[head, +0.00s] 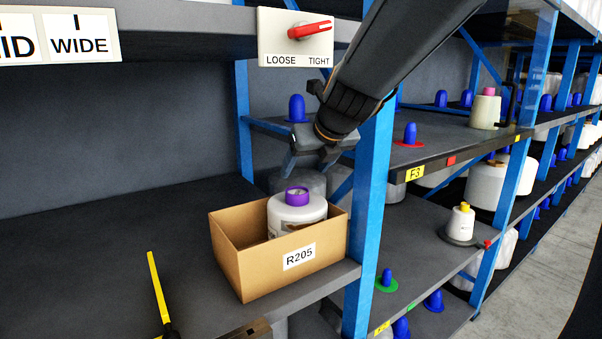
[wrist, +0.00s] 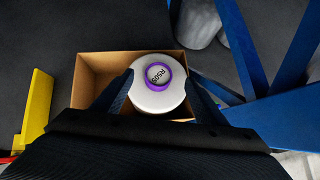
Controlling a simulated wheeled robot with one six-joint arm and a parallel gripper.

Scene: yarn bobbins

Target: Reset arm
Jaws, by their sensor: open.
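My gripper (head: 312,160) hangs above the cardboard box labelled R205 (head: 243,281) in the head view, open and apart from the bobbin. The white bobbin (head: 298,212) with a purple ring on top stands upright inside the box. In the wrist view, the bobbin (wrist: 157,99) appears between my two open fingers (wrist: 158,92), and the cardboard box (wrist: 95,66) lies behind it.
A blue rack post (head: 371,200) stands just right of the box. A panel with a red LOOSE/TIGHT knob (head: 309,30) is above. A yellow bar (head: 158,286) stands at the front left. Shelves with bobbins and blue pegs (head: 410,133) extend right.

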